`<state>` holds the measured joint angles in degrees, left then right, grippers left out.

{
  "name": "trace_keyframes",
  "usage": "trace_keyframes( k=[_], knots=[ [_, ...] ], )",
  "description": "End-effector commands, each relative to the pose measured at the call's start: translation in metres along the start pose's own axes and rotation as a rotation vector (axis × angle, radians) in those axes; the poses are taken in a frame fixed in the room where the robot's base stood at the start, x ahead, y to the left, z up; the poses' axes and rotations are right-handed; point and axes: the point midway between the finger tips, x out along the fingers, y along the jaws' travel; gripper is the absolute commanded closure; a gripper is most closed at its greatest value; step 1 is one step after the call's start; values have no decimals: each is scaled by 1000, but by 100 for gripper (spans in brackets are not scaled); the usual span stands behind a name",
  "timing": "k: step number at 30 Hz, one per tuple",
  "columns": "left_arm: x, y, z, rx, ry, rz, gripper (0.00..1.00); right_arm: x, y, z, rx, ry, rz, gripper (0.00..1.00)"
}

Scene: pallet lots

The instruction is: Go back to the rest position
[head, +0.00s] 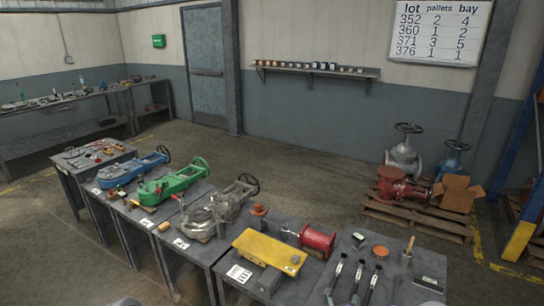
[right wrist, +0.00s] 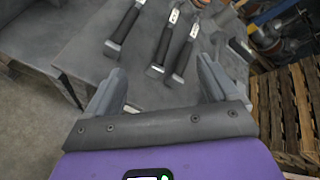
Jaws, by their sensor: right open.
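My right gripper (right wrist: 160,92) shows in the right wrist view. Its two grey fingers are apart with nothing between them. Beyond the fingertips lie several dark-handled tools (right wrist: 175,45) on a grey table top (right wrist: 75,35). The same tools (head: 357,280) lie on the right end table in the head view. My left gripper is not in view. Neither gripper shows clearly in the head view; a small pale rounded shape at its bottom edge cannot be identified.
A row of grey tables (head: 196,250) carries blue, green and grey valves, a yellow box (head: 268,250) and a red cylinder (head: 318,240). A wooden pallet (head: 420,221) with valves and a cardboard box (head: 457,194) stands at the right. Open floor (head: 290,165) lies behind the tables.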

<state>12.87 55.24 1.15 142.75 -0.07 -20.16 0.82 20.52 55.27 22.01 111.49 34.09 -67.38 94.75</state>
Motion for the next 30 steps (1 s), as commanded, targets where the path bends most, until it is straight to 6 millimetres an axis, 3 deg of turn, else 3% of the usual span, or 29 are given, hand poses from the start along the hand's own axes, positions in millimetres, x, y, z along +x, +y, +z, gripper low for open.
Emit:
trace_keyframes(
  k=[6,13,18,21,25,30],
  knots=[
    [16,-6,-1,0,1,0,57,-34,96,-62,-718,-122,356,13],
    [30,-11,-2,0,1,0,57,-109,171,-154,-1461,-431,746,13],
    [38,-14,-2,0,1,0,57,-171,194,-218,-1852,-746,983,13],
    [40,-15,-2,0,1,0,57,-197,197,-242,-1982,-901,1068,13],
    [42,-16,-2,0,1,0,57,-216,197,-256,-2060,-1018,1122,13],
    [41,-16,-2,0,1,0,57,-220,196,-259,-2076,-1044,1131,13]
  ],
)
